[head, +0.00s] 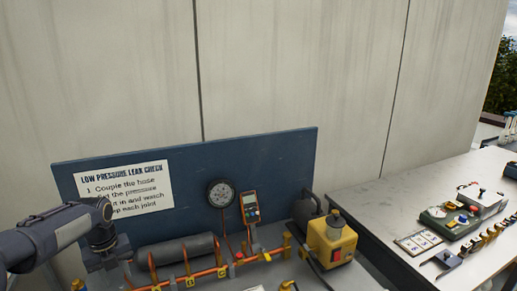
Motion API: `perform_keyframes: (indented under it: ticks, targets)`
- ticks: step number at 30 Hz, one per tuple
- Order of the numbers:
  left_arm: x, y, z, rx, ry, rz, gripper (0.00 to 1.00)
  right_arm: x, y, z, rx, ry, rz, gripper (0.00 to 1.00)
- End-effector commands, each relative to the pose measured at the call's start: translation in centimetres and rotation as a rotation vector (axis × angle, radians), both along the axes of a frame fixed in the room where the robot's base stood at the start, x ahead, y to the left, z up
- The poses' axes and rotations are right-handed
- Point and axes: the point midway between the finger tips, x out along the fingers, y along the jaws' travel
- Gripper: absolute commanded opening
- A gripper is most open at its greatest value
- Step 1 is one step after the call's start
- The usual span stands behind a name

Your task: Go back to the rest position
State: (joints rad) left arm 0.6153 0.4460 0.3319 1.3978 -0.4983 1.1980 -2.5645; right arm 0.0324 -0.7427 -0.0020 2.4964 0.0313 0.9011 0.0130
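My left arm comes in from the left edge, and my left gripper (106,262) points down at the left end of the bench, beside a grey cylinder (184,250). Its fingers are small and dark, so I cannot tell whether they are open or shut or hold anything. My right gripper is out of view.
A blue back panel (270,160) carries a leak-check sign (124,187), a round gauge (221,194) and a meter (250,207). Copper pipework (205,272) and a yellow pump unit (331,241) stand before it. A right-hand table (385,200) holds a control box (462,216); its left part is clear.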

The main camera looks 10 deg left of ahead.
Motion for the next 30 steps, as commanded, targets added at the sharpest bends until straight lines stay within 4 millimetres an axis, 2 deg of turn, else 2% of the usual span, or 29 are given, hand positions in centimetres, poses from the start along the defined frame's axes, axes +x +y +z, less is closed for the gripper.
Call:
perform_keyframes:
  ticks: [1, 6, 12, 18, 21, 25, 30]
  targets:
    - [-0.9, -1.7, 2.0, 0.0, -0.028, 0.105, 0.38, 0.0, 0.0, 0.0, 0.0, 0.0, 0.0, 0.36]
    - [-5.6, -7.5, 6.6, -0.076, -0.112, 0.621, 0.38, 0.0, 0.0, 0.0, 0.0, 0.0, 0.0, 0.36]
    - [-12.6, -13.5, 8.9, -0.273, -0.152, 1.264, 0.38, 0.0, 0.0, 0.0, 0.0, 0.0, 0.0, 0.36]
    - [-19.3, -18.7, 8.3, -0.553, -0.054, 1.884, 0.38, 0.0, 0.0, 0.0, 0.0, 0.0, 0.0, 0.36]
    - [-21.8, -20.7, 7.4, -0.674, 0.047, 2.126, 0.38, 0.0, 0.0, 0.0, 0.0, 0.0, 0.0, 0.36]
    - [-23.7, -22.4, 6.4, -0.771, 0.169, 2.33, 0.38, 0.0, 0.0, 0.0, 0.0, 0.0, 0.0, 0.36]
    - [-24.5, -23.2, 5.9, -0.812, 0.239, 2.426, 0.38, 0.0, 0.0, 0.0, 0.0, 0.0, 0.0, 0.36]
